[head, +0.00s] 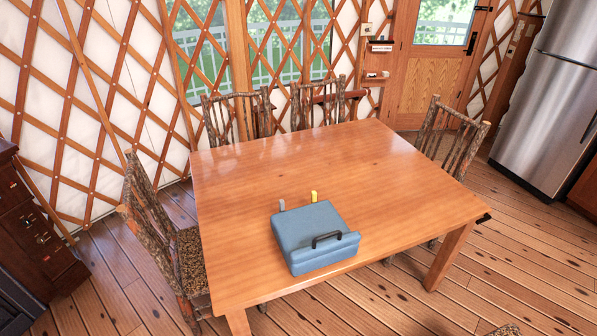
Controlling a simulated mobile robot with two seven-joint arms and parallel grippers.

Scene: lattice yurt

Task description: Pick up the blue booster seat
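The blue booster seat (307,224) is a boxy blue-grey block on the near part of the wooden table (240,180). A dark handle shows on its near side. A grey tab and a yellow tab stick up behind its far edge. Neither of my grippers shows in the head view. Nothing is seen touching the seat.
Rustic wooden chairs stand around the table: one at the left (160,235), two at the far side (235,118), one at the right (452,138). A steel fridge (548,100) is at the right, a dark cabinet (35,240) at the left. The rest of the tabletop is clear.

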